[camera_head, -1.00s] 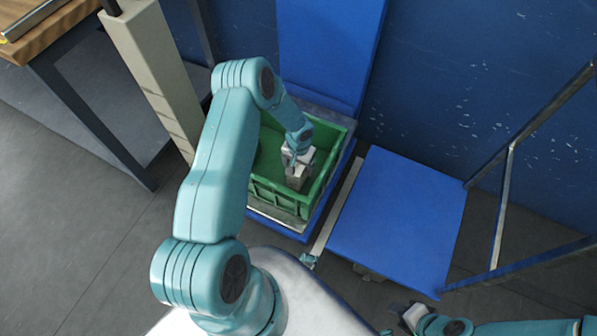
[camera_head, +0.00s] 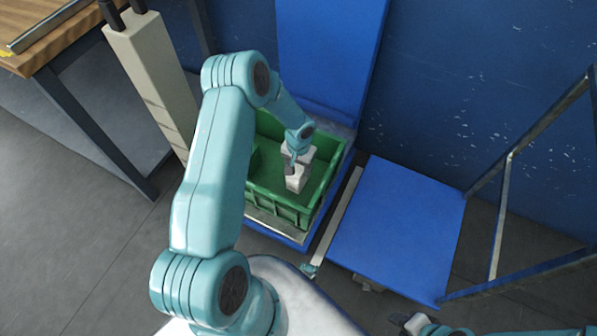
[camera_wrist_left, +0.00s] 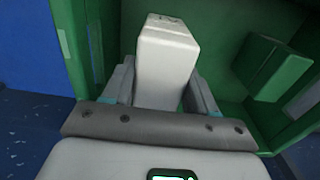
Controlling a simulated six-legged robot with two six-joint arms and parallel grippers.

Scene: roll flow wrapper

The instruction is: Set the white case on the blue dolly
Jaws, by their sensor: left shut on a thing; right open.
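The white case (camera_head: 297,180) is in the green crate (camera_head: 283,205), gripped by my left gripper (camera_head: 296,164). In the left wrist view the white case (camera_wrist_left: 167,55) stands between the two fingers, with one finger on each side. I cannot tell whether its base touches the crate floor. The blue dolly (camera_head: 398,228) is right of the crate, its flat top empty. My right gripper (camera_head: 400,322) is open and empty at the bottom edge, below the dolly, partly cut off.
A green block (camera_wrist_left: 265,68) sits in the crate beside the case. A metal frame (camera_head: 506,190) rises at the dolly's right side. A beige post (camera_head: 150,75) and a wooden table (camera_head: 62,42) are at the left. A blue wall (camera_head: 480,90) stands behind.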

